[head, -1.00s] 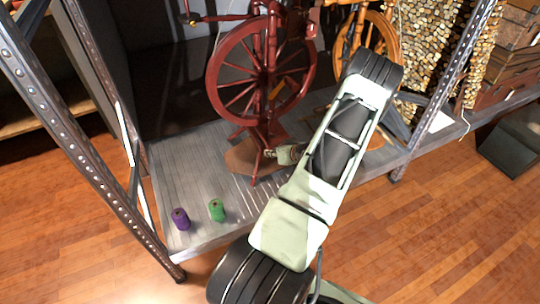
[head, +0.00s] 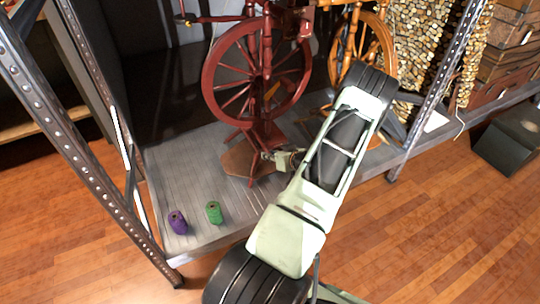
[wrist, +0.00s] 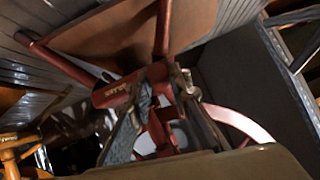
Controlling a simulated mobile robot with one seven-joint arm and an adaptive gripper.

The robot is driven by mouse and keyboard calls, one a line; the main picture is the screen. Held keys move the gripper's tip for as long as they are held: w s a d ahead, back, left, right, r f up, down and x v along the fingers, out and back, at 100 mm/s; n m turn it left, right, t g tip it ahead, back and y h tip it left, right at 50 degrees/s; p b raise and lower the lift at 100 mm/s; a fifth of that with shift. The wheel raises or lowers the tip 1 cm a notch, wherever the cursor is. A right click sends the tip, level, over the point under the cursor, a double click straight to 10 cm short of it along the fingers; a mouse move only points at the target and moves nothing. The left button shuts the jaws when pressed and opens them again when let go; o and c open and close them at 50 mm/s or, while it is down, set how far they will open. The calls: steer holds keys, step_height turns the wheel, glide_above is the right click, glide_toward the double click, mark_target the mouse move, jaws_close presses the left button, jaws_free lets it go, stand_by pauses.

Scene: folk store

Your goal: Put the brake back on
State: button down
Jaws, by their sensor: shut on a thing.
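A dark red spinning wheel (head: 258,65) stands on the grey shelf in the head view, with a brown board (head: 238,160) at its foot. No separate brake can be made out for sure. My gripper (head: 268,157) is low at the wheel's base, beside the upright and above the board, partly hidden by my arm. In the wrist view my gripper (wrist: 165,100) has its fingers closed around a red wooden part (wrist: 158,128) of the spinning wheel. A red rim shows behind it, and the exact contact is dark and crowded.
A purple spool (head: 178,222) and a green spool (head: 214,212) stand at the shelf's (head: 200,165) front left. An orange-brown spinning wheel (head: 365,50) stands to the right. Metal rack posts (head: 75,125) flank the shelf. Wooden floor is free in front.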

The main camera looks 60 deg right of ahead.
steer(key=c, duration=1.8)
jaws_free()
steer(key=v, duration=1.2)
